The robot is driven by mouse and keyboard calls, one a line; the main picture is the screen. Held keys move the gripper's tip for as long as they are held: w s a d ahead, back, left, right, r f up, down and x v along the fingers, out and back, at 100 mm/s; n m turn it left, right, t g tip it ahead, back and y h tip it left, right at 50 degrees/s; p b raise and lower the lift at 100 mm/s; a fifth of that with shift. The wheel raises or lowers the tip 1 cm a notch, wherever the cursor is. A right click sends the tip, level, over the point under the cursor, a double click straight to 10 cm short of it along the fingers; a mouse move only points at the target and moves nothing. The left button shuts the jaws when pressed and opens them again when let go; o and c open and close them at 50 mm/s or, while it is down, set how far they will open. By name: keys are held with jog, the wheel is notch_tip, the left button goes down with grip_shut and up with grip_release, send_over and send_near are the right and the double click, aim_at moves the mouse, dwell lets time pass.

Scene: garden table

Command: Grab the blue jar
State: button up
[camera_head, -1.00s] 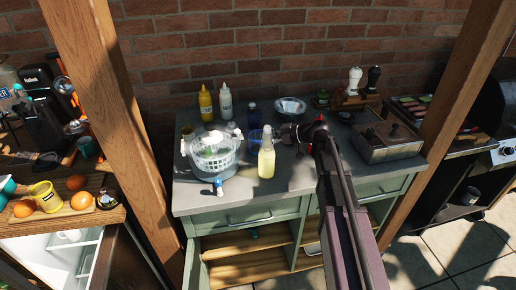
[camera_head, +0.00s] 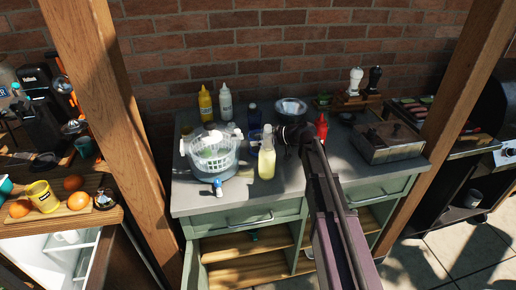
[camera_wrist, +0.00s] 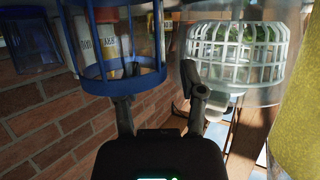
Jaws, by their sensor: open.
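A clear container with blue rims and bars (camera_wrist: 113,72), likely the blue jar, is upper left of centre in the upside-down wrist view. In the head view, a small part of its blue (camera_head: 255,136) shows behind the yellow bottle. A darker blue glass vessel (camera_wrist: 30,45) also shows at the wrist view's far left, likely the dark blue bottle (camera_head: 252,114) at the back. My gripper (camera_wrist: 160,97) is open and empty. Its left finger overlaps the barred container's lower edge; I cannot tell whether they touch. In the head view, my fingers are mostly hidden behind my wrist.
A salad spinner with a white basket (camera_head: 212,158) stands left of the yellow bottle (camera_head: 266,160). A red bottle (camera_head: 321,127) is right of my wrist. Squeeze bottles (camera_head: 205,104) and a metal bowl (camera_head: 290,108) stand behind.

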jog(key=shift+w+a+f, duration=0.1)
jog(key=shift+a+f, duration=0.05)
jog(key=shift+a, duration=0.2)
dwell(0.3)
grip_shut()
